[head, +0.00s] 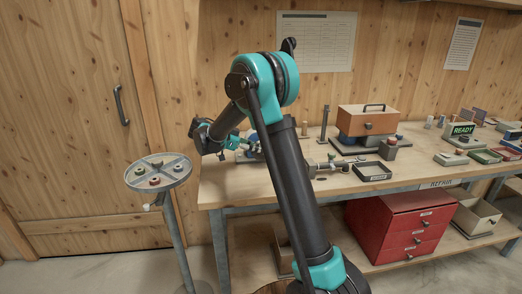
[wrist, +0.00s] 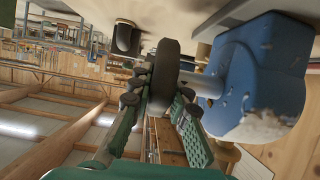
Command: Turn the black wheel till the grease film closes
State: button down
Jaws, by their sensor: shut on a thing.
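In the wrist view the black wheel (wrist: 166,64) stands edge-on between the two green fingers of my gripper (wrist: 161,92), which is shut on it. A short metal shaft (wrist: 208,86) joins the wheel to a blue housing (wrist: 262,70) on the right. The housing has chipped paint and a pale, whitish patch (wrist: 262,127) at its lower end; I cannot tell if this is grease. In the head view my gripper (head: 238,143) is at the left part of the bench, and my arm hides most of the wheel and housing.
The wooden bench (head: 237,181) holds a black tray (head: 371,171), an orange-brown box (head: 367,120) and a green READY display (head: 462,130). A round stand (head: 135,179) with small rings is on the left. A red drawer cabinet (head: 402,225) sits on the shelf below.

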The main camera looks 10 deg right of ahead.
jog(key=shift+a+f+h, duration=0.1)
jog(key=shift+h, duration=1.1)
jog(key=c, duration=1.4)
grip_release()
jog(key=shift+c, duration=0.2)
notch_tip(320, 180, up, 10)
